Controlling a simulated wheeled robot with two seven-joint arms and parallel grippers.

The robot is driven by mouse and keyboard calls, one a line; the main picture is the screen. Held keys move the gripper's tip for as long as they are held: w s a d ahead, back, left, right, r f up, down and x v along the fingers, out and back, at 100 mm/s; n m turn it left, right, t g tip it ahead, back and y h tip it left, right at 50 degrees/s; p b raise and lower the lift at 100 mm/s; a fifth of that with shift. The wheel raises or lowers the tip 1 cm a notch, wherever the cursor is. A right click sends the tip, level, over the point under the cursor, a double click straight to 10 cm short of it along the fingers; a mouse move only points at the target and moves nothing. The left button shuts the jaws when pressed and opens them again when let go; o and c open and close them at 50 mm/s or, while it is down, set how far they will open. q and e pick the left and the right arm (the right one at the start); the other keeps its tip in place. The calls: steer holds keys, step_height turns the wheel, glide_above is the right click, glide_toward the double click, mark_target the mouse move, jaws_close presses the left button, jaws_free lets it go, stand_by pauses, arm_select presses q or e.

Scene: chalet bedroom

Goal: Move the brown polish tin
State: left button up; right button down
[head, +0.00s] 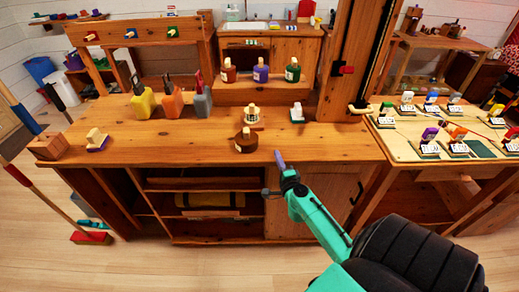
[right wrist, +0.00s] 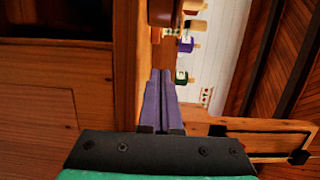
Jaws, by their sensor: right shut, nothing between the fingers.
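The brown polish tin (head: 245,144), with a light wooden knob on top, sits upright near the front edge of the wooden workbench (head: 180,150). My right gripper (head: 279,157) is at the bench's front edge, to the right of the tin and apart from it. Its purple fingers are together and empty. In the right wrist view the shut fingers (right wrist: 161,75) point toward a dark brown round thing (right wrist: 163,12), probably the tin, cut off by the top edge. My left gripper is not in view.
A pale tin with a knob (head: 253,117) stands just behind the brown tin. A white-based brush (head: 297,115) is to the right, several bottles (head: 261,72) on a raised shelf behind. Bare bench lies left of the tin.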

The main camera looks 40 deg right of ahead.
mark_target(225, 153)
steer(key=x, duration=0.5)
steer(key=shift+w+a+b, duration=0.2)
steer(key=shift+a+b, duration=0.1)
steer(key=shift+w+a, duration=0.8)
steer(key=shift+a, duration=0.2)
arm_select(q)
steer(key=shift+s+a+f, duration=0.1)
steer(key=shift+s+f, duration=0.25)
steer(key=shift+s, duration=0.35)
arm_select(e)
steer(key=shift+w+a, duration=0.15)
steer(key=shift+a, duration=0.2)
steer(key=shift+w+a, duration=0.15)
steer(key=shift+w, duration=0.05)
steer(key=w+a, duration=0.6)
steer(key=a, duration=0.1)
steer(key=w+a, duration=0.3)
steer(key=a, duration=0.1)
steer(key=shift+a+b, duration=0.25)
steer(key=shift+b, duration=0.05)
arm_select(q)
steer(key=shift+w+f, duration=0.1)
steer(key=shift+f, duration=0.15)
arm_select(e)
steer(key=shift+d, duration=0.1)
steer(key=shift+s+d, duration=0.1)
